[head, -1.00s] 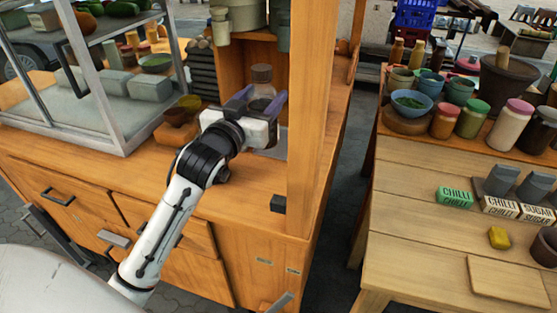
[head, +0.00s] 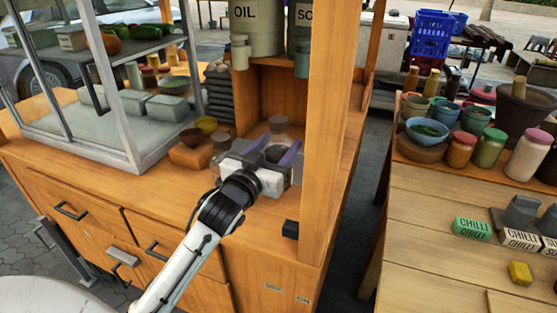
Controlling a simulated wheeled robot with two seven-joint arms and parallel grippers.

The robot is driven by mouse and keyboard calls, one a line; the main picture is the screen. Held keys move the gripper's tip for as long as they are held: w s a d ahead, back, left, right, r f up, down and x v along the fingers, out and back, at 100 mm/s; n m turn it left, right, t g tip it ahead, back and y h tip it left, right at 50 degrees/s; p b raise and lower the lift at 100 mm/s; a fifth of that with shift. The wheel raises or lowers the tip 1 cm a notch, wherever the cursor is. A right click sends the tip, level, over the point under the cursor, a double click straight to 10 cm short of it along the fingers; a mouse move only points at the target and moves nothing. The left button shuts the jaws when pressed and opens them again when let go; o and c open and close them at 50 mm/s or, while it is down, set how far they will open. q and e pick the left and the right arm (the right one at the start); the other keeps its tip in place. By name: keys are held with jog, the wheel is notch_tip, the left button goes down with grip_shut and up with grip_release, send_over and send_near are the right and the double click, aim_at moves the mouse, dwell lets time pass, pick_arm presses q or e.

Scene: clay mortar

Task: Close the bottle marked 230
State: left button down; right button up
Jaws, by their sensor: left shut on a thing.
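My left gripper (head: 275,150) reaches over the wooden counter of the stall from the front, with its two purple-grey fingers pointing away from me. My right gripper is not in view.
A wooden post (head: 329,130) rises just right of the gripper. A glass display case (head: 120,110) stands left, with small bowls (head: 206,125) beside it. A black block (head: 290,229) is at the counter's front edge. A table with jars (head: 460,151) is across a gap.

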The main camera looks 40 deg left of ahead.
aim_at(278, 159)
pick_arm(q)
jog(key=shift+f+b, duration=0.3)
jog(key=shift+f, duration=1.55)
jog(key=shift+f, duration=0.1)
jog(key=c, duration=0.7)
grip_release()
